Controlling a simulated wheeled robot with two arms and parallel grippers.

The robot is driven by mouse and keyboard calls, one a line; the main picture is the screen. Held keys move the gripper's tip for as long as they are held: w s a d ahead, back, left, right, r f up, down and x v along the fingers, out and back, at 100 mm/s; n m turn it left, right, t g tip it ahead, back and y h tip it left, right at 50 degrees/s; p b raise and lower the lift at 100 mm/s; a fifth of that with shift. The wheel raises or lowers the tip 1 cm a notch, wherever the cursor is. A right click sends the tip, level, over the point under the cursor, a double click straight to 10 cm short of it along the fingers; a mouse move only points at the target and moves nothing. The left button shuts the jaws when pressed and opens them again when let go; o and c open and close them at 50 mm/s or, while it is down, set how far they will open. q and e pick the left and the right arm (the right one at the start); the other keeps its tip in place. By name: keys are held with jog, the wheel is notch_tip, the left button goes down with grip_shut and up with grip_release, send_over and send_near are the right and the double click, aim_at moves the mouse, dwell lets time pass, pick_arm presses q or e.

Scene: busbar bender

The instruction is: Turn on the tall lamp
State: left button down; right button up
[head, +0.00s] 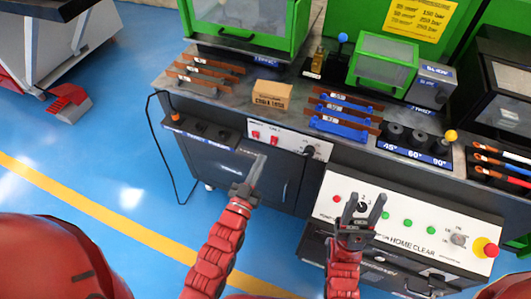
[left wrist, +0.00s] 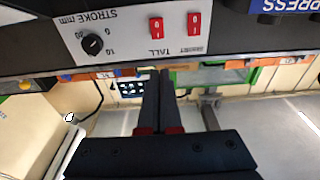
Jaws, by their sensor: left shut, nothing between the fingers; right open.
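Two red rocker switches sit on a white panel on the bench front. The one labelled TALL (head: 274,140) is right of the other switch (head: 255,134) in the head view. In the upside-down left wrist view, the TALL switch (left wrist: 156,28) is left of the SHORT switch (left wrist: 194,23). My left gripper (head: 259,162) is shut and empty, its tips just below the switches in the head view and apart from them in the wrist view. My right gripper (head: 367,204) is open, over the lower control panel. I cannot identify a tall lamp.
A black STROKE mm knob (left wrist: 92,44) shares the switch panel. The lower control panel (head: 400,246) has several buttons and a red emergency knob (head: 490,250). A cardboard box (head: 272,96) and several copper bars lie on the bench.

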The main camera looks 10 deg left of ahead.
pick_arm(q)
jog(key=s, duration=0.1)
jog(key=s+a, duration=0.1)
jog(key=s, duration=0.3)
jog(key=shift+s+a+r, duration=0.2)
jog(key=shift+a+r, duration=0.05)
jog(key=shift+r, duration=0.15)
jog(key=shift+r, duration=0.1)
